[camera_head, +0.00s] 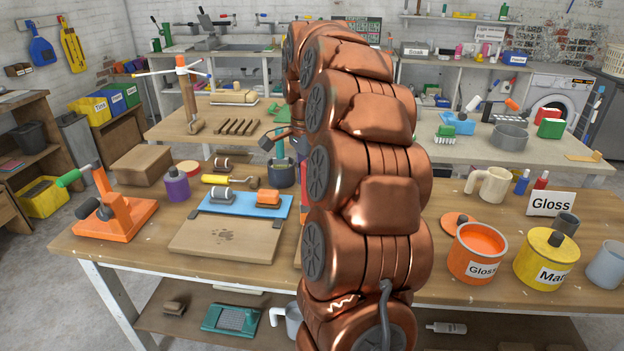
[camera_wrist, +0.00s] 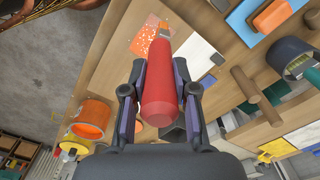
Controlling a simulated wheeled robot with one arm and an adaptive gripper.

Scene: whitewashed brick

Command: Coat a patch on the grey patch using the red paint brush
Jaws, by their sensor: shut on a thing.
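The red paint brush (camera_wrist: 160,90) is held between the two fingers of my gripper (camera_wrist: 160,82) in the wrist view. Its rounded red handle end faces the camera and its far end points away over a board. The bristles are small there, and I cannot tell whether they touch anything. A speckled orange patch (camera_wrist: 143,38) lies on the board by the brush's far end. A pale grey-white patch (camera_wrist: 200,60) lies to its right. In the head view my copper arm hides most of my gripper, the brush and the patches.
An orange pot marked Gloss (camera_head: 478,255) and a yellow pot marked Matt (camera_head: 547,261) stand right of my arm. A dark pot (camera_head: 281,176), a blue tray (camera_head: 235,204) and an orange clamp-like stand (camera_head: 115,217) are to its left.

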